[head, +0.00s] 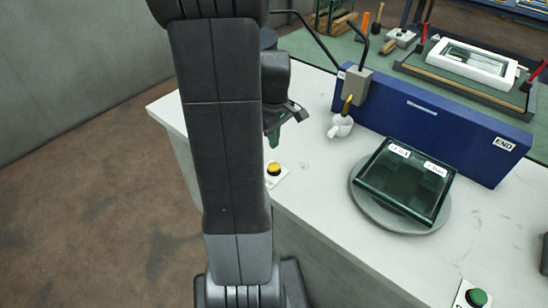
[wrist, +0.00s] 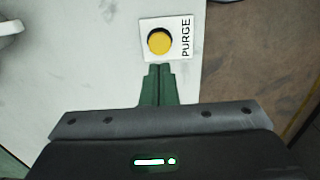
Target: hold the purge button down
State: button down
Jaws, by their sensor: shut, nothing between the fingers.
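The purge button is a round yellow button (wrist: 160,41) on a white square plate (wrist: 181,24) marked PURGE, in the upper middle of the wrist view. In the head view the yellow button (head: 273,168) sits near the left end of the white bench, partly behind my arm. My gripper (wrist: 159,70) has its green fingers shut together and empty. In the wrist view the fingertips show just below the plate's lower edge. In the head view my gripper (head: 274,138) is above and behind the button, apparently apart from it. The exact height cannot be told.
The white bench top (head: 315,185) is clear around the button. A blue box (head: 430,125) marked END stands along the back. A dark glass panel (head: 405,180) lies on a round grey turntable (head: 362,205). A small white cup (head: 340,127) and a green button (head: 477,297) are also on the bench.

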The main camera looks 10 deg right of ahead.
aim_at(274, 167)
notch_tip(274, 167, down, 8)
jog(key=shift+r, duration=0.1)
dwell(0.4)
jog(key=shift+f+b, duration=0.5)
jog(key=shift+f, duration=0.35)
jog(key=shift+s+a+f+b, duration=0.1)
jog(key=shift+s+f+b, duration=0.2)
jog(key=shift+f, duration=0.2)
dwell(0.4)
jog(key=shift+w+r+p, duration=0.1)
jog(key=shift+r+p, duration=0.35)
jog(key=shift+r, duration=0.15)
notch_tip(274, 167, up, 14)
jog(key=p, duration=0.1)
jog(key=shift+w+f+p, duration=0.15)
jog(key=shift+w+p, duration=0.05)
jog(key=shift+p, duration=0.15)
